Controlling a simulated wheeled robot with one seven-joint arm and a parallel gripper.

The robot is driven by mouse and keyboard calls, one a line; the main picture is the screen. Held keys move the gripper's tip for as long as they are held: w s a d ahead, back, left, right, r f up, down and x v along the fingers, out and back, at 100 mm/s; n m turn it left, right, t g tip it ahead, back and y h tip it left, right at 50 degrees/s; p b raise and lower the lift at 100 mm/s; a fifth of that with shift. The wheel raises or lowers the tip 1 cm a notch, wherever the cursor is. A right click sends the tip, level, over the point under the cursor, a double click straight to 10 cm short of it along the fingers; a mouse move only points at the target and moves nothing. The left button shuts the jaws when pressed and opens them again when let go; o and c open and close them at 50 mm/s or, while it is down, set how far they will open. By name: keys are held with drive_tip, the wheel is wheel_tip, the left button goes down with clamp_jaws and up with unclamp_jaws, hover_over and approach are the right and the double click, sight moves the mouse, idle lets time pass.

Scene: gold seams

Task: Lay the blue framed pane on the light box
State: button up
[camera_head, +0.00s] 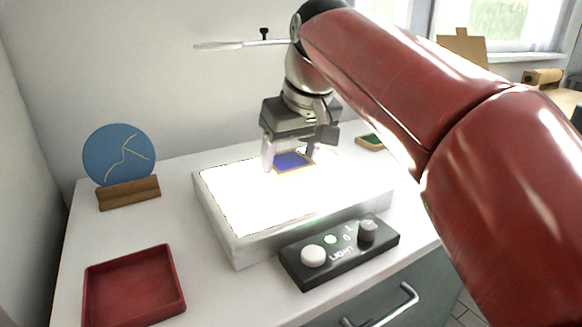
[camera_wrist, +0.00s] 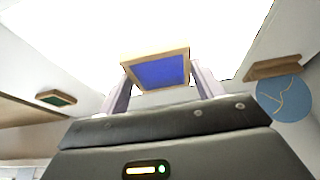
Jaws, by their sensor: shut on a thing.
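The blue framed pane (camera_head: 293,161) has a pale wooden frame and a deep blue centre. My gripper (camera_head: 290,158) is shut on it, with one finger at each side of the frame. The pane is over the back part of the glowing white light box (camera_head: 219,219) in the head view. In the wrist view the pane (camera_wrist: 160,70) sits between the two fingers (camera_wrist: 160,88) with the bright box surface behind it. I cannot tell whether the pane touches the surface or hangs just above it.
A black control panel (camera_head: 295,266) with two knobs stands at the box's front. A red tray (camera_head: 134,287) lies front left. A blue disc with gold seams (camera_head: 105,154) stands in a wooden holder (camera_head: 128,192). A green framed pane (camera_head: 370,142) lies behind the box at right.

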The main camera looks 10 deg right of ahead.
drive_tip(key=shift+f, duration=0.95)
drive_tip(key=shift+f, duration=0.15)
drive_tip(key=o, duration=1)
drive_tip(key=shift+r, duration=0.35)
drive_tip(key=p+v, duration=0.2)
drive_tip(key=v, duration=0.9)
drive_tip(key=shift+s+r, duration=0.25)
